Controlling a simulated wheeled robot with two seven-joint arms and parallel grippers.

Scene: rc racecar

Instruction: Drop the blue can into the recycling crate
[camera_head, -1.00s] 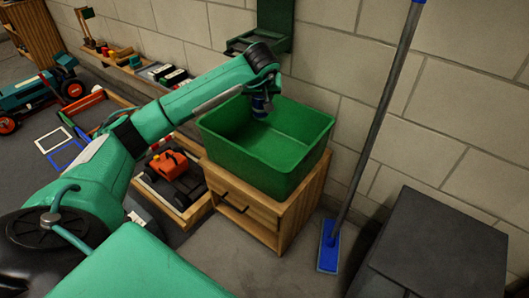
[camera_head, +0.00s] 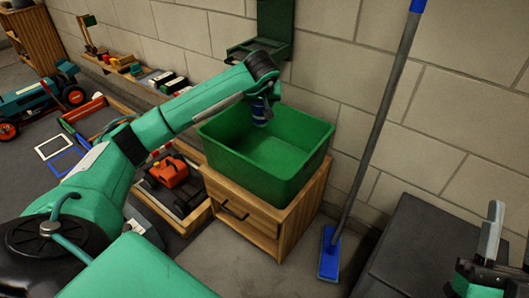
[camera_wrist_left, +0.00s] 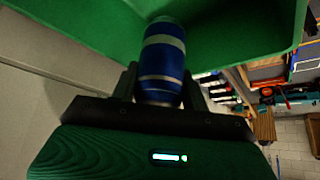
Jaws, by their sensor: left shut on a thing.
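The blue can (camera_head: 260,112) with pale bands is over the inside of the green recycling crate (camera_head: 262,183), near its back left. In the left wrist view the can (camera_wrist_left: 162,62) sits between the fingers of my left gripper (camera_wrist_left: 160,88), which is shut on it. The green crate wall (camera_wrist_left: 240,25) shows behind the can there. The crate stands on a small wooden cabinet. My right gripper (camera_head: 487,240) shows at the right edge of the head view, its fingers partly cut off, so I cannot tell whether it is open.
A blue-footed mop (camera_head: 330,255) leans on the block wall right of the wooden cabinet (camera_head: 265,222). A dark box (camera_head: 420,240) stands at the right. An orange and black model car (camera_head: 170,175) sits left of the cabinet. A green wall bracket (camera_head: 275,25) is behind the crate.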

